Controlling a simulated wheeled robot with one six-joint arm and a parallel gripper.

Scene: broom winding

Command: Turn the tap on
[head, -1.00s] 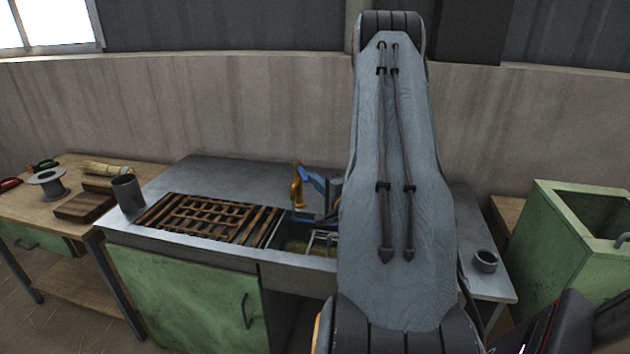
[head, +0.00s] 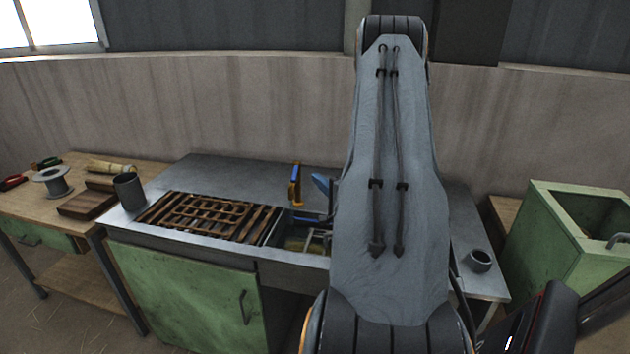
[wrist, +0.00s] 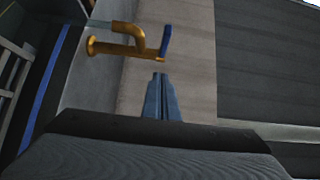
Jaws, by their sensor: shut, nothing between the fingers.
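The brass tap (head: 296,190) stands at the back of the sink (head: 271,234), with a blue lever (head: 298,170) at its top. In the wrist view the tap (wrist: 112,48) lies sideways, its blue lever (wrist: 166,40) near the picture's upper middle. My gripper's blue fingers (wrist: 159,76) are shut and empty, just below the lever in that view, with a small gap showing. In the head view part of my gripper (head: 321,183) shows right of the tap; my arm hides the rest and the sink's right part. Water flow cannot be made out.
A brown slatted rack (head: 205,217) lies left of the sink, with a grey cup (head: 129,191) beside it. A small dark ring (head: 478,260) sits on the counter's right end. A green bin (head: 572,235) stands at the right. A wall rises behind the counter.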

